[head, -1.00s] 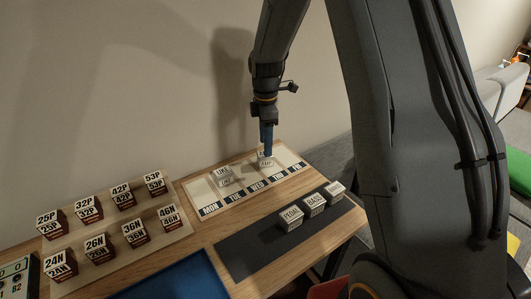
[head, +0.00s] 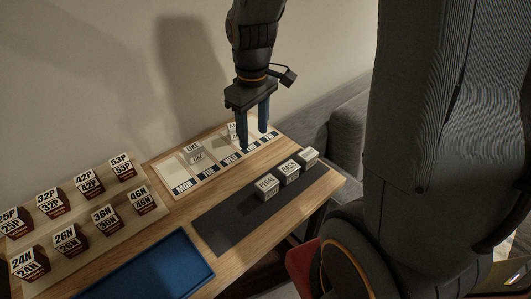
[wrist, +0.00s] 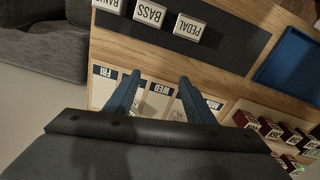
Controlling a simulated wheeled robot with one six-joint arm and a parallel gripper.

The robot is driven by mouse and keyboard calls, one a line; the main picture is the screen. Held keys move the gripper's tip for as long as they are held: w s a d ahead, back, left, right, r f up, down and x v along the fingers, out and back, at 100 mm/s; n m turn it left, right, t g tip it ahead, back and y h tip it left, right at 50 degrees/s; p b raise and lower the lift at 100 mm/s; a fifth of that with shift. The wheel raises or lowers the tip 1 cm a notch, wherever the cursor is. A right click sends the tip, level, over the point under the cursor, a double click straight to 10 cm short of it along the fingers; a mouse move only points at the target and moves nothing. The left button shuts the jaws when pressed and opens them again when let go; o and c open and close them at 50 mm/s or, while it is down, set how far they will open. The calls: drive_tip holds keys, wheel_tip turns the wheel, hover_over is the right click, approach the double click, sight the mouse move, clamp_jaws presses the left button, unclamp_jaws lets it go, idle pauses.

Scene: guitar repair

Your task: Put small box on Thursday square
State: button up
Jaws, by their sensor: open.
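A small pale box (head: 231,130) with a dark printed label sits on the white weekday board (head: 168,168), behind the THU label (head: 250,150), in what appears to be the Thursday column. My gripper (head: 255,141) is open, with two blue fingers pointing down. The left finger partly covers the small box; nothing shows held between them. In the wrist view my gripper (wrist: 160,76) has its fingers apart over the board, with the FRI (wrist: 107,72) and WED (wrist: 160,88) labels visible.
A UKE box (head: 194,151) stands on the board to the left. PEDAL (head: 266,187), BASS (head: 289,171) and another box (head: 308,157) stand on a dark mat (head: 222,233). Several string boxes (head: 88,181) and a blue tray (head: 160,270) are at left. The wall is close behind.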

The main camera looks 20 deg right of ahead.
drive_tip(key=s+m, duration=0.2)
drive_tip(key=s, duration=0.1)
drive_tip(key=s+f+m, duration=0.1)
drive_tip(key=s, duration=0.1)
drive_tip(key=s+m, duration=0.2)
drive_tip(key=s, duration=0.1)
drive_tip(key=shift+s+f+m, duration=0.3)
drive_tip(key=shift+s, duration=0.05)
